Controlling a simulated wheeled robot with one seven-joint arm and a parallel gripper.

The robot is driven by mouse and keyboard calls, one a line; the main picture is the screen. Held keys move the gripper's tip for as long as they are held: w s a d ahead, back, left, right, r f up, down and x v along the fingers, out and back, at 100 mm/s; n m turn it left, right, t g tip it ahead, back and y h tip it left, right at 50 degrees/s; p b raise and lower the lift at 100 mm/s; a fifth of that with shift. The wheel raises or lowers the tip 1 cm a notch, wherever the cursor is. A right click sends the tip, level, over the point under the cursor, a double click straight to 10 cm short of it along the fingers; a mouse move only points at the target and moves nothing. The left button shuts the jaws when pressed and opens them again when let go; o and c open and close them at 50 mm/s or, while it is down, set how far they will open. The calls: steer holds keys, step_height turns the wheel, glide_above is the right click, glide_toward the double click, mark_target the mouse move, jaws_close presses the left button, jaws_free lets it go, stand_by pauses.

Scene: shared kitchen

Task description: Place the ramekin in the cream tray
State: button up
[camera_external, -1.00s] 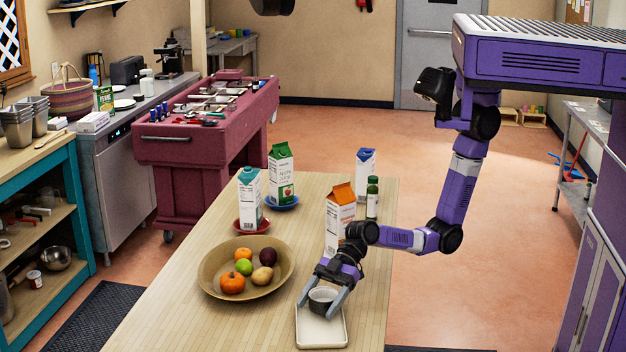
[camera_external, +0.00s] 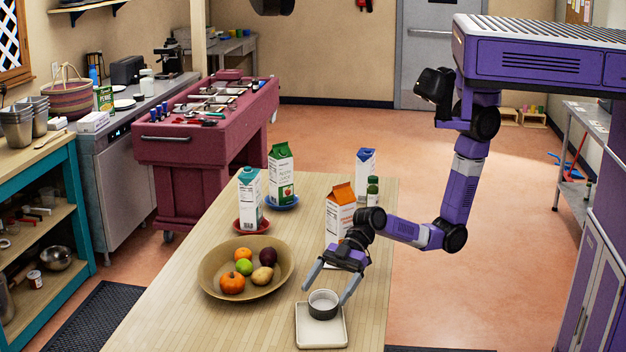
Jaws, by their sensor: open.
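The grey ramekin (camera_external: 323,305) stands upright in the cream tray (camera_external: 321,338), towards the tray's far side. The tray lies flat near the front of the wooden table. My gripper (camera_external: 328,288) is open and empty, its fingers spread apart above and behind the ramekin. The right finger looks close to the ramekin's rim, and I cannot tell whether they touch.
A wide bowl of fruit (camera_external: 212,284) is left of the tray. An orange-topped carton (camera_external: 340,215) stands close behind my gripper. Other cartons, a green bottle (camera_external: 372,191), and red and blue saucers are farther back. The table's front left is clear.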

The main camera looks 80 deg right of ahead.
steer(key=v, duration=0.7)
steer(key=shift+d, duration=0.25)
steer(key=shift+s, duration=0.1)
steer(key=s+d+f+m+g+y+p, duration=0.1)
steer(key=s+f+m+g+p, duration=0.15)
steer(key=s, duration=1.15)
steer(key=s+d+f+m+g+p, duration=0.1)
steer(key=s+d+f+m+g, duration=0.2)
steer(key=s, duration=1.1)
steer(key=w+d+f+m+t+h+b, duration=0.1)
steer(key=w+d+f+m+t+h, duration=0.2)
steer(key=d, duration=0.5)
steer(key=w+d+f+m+t+h+b, duration=0.1)
steer(key=w+d+f+m+t+h, duration=0.1)
steer(key=w+d+m+t, duration=0.5)
steer(key=s+d+r+n+t+h+b, duration=0.1)
steer(key=d+r+t+h, duration=0.1)
steer(key=d, duration=0.7)
steer(key=s+d+r+n+t+h+b, duration=0.1)
steer(key=d+r+t+h, duration=0.2)
steer(key=d, duration=0.6)
step_height(320, 180, up, 4)
steer(key=shift+s+f+h, duration=0.2)
steer(key=shift+s+h, duration=0.2)
steer(key=shift+h, duration=0.6)
